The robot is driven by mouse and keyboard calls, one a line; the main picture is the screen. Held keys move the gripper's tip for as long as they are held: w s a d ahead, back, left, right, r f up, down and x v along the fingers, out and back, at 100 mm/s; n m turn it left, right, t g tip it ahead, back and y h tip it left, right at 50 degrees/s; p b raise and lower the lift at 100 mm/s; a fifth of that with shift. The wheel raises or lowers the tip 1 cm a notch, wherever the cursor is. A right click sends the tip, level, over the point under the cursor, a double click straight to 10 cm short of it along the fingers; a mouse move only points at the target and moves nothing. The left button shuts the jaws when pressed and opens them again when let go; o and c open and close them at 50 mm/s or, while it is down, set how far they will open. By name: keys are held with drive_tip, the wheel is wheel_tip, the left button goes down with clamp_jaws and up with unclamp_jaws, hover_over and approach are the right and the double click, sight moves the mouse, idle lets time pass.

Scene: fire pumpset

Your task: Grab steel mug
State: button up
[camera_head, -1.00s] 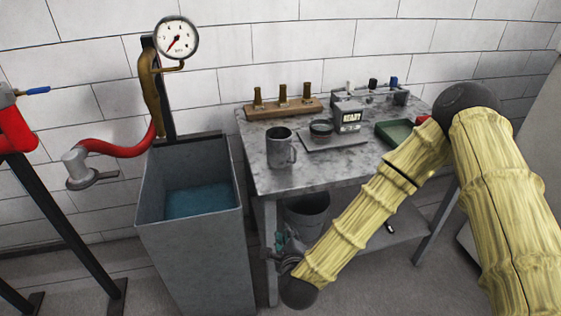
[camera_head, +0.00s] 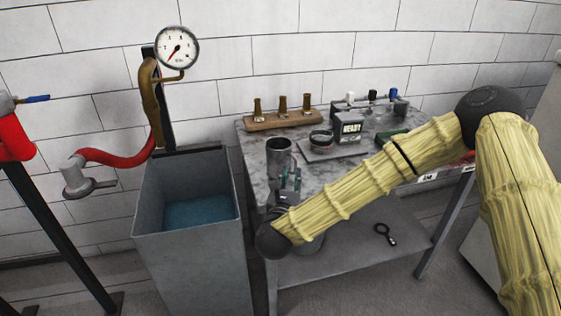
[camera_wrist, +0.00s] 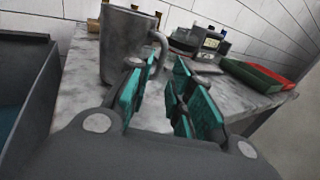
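The steel mug (camera_head: 279,152) stands upright near the front left corner of the grey stone-topped table (camera_head: 254,160). In the wrist view the mug (camera_wrist: 122,45) is at the upper left, its handle facing right. My gripper (camera_head: 291,182) is just in front of and below the mug in the head view. In the wrist view my gripper (camera_wrist: 160,75) has its teal-padded fingers apart, with nothing between them. The left finger is close to the mug's handle; I cannot tell whether it touches. The mug's lower part is partly hidden by the gripper in the head view.
A grey tank (camera_head: 150,213) with water stands left of the table. A wooden block with brass nozzles (camera_head: 283,119) sits at the table's back. A scale with a display (camera_head: 349,131) and a green tray (camera_head: 391,136) lie to the right. A magnifier-like tool (camera_head: 385,234) lies on the lower shelf.

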sight(283, 160)
drive_tip(key=shift+w+d+f+p, duration=0.1)
drive_tip(key=shift+w+d+p, duration=0.1)
drive_tip(key=shift+w, duration=0.75)
drive_tip(key=shift+w+d+f+p, duration=0.1)
drive_tip(key=shift+w+p, duration=0.1)
drive_tip(key=shift+w, duration=0.8)
drive_tip(key=shift+w+d+f+p, duration=0.1)
drive_tip(key=shift+w+d+p, duration=0.1)
drive_tip(key=shift+w, duration=0.75)
drive_tip(key=shift+c, duration=0.5)
clamp_jaws()
drive_tip(key=shift+r, duration=0.1)
